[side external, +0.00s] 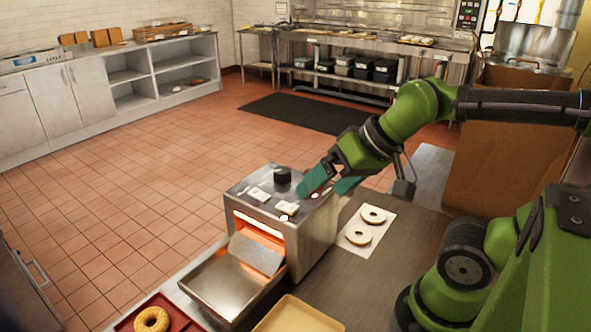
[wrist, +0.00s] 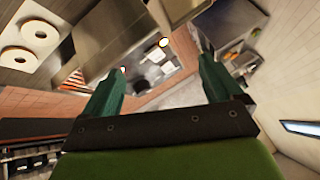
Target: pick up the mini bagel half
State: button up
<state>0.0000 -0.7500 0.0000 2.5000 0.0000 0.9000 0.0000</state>
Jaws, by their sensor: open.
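Two pale, ring-shaped bagel halves lie cut side up on a white sheet (side external: 384,236) to the right of the toaster: one farther back (side external: 373,215) and one nearer (side external: 358,234). They also show at the upper left of the wrist view (wrist: 40,33). Neither stands out as the mini one. My gripper (side external: 322,189) has teal fingers spread apart with nothing between them. It hangs above the toaster top, to the left of the bagel halves and apart from them. In the wrist view my gripper's fingers (wrist: 162,67) point toward the toaster area.
A steel toaster (side external: 318,240) with a glowing slot has a sloping metal tray (side external: 215,285) in front. A black knob (side external: 282,174) and small white pieces sit on top. A yellow tray (side external: 300,316) and a golden bagel (side external: 152,320) on a red tray lie at the front. Bare counter surrounds the sheet.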

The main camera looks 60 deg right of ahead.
jog(key=shift+o, duration=0.3)
jog(key=m+g+h, duration=0.2)
jog(key=m+g, duration=0.5)
jog(key=m, duration=2.1)
send_over(374, 210)
jog(key=a, duration=0.1)
notch_tip(374, 210, down, 8)
jog(key=f, duration=1.1)
jog(key=shift+s, duration=0.4)
jog(key=shift+n, duration=0.3)
jog(key=shift+a+f, duration=0.25)
jog(key=shift+f, duration=1.1)
jog(key=shift+a+f, duration=0.2)
jog(key=shift+f, duration=1.1)
jog(key=c, duration=1.1)
